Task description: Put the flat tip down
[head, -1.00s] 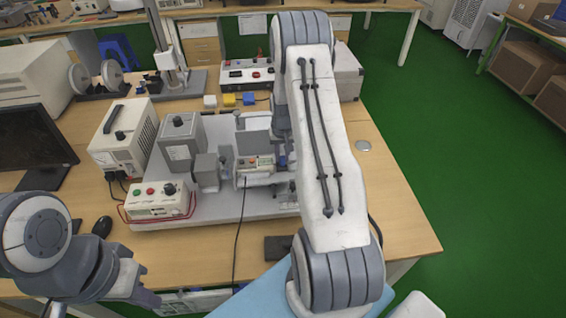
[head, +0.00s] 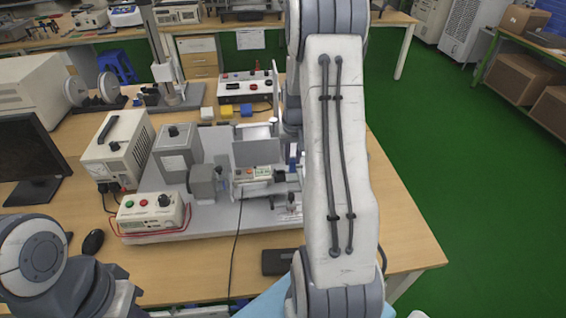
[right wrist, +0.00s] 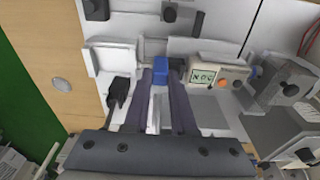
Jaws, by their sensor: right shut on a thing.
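My right gripper (right wrist: 163,85) is shut on a small blue piece with a pale stem (right wrist: 160,68), which I take to be the flat tip. The blue piece shows between the two dark fingers in the right wrist view, over the grey test rig. In the head view the blue piece (head: 293,154) shows just left of my right arm, which hides most of the gripper. I cannot tell whether the tip touches the rig below. My left arm is low at the left of the head view, and its fingers do not show.
The test rig (head: 258,155) stands on a grey base plate (head: 215,218). A control box with buttons (head: 152,212) is at its left front. White, yellow and blue blocks (head: 228,111) lie behind it. A dark flat block (head: 282,262) lies in front.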

